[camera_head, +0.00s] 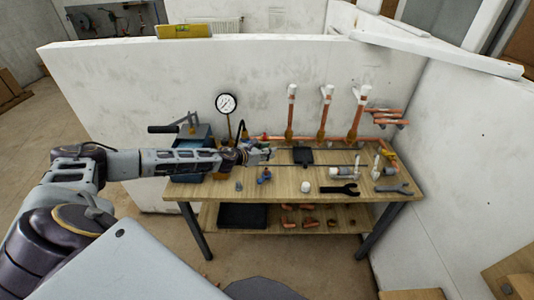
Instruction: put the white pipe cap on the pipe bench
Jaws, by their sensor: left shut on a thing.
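The pipe bench (220,190) is a wooden table with dark legs and a lower shelf, against the white wall. A small white cylinder (305,187), which looks like a white pipe cap, stands on its front middle. My left gripper (266,155) reaches in from the left, over the back middle of the bench. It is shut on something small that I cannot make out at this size. I cannot tell whether that thing touches the bench. My right gripper is not in view.
Copper pipes with white tops (327,95) rise behind the bench. A pressure gauge (226,104) stands near my left arm. A black wrench (339,189), a grey wrench (394,189) and a blue valve (264,175) lie along the front. A black tray (242,215) is below.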

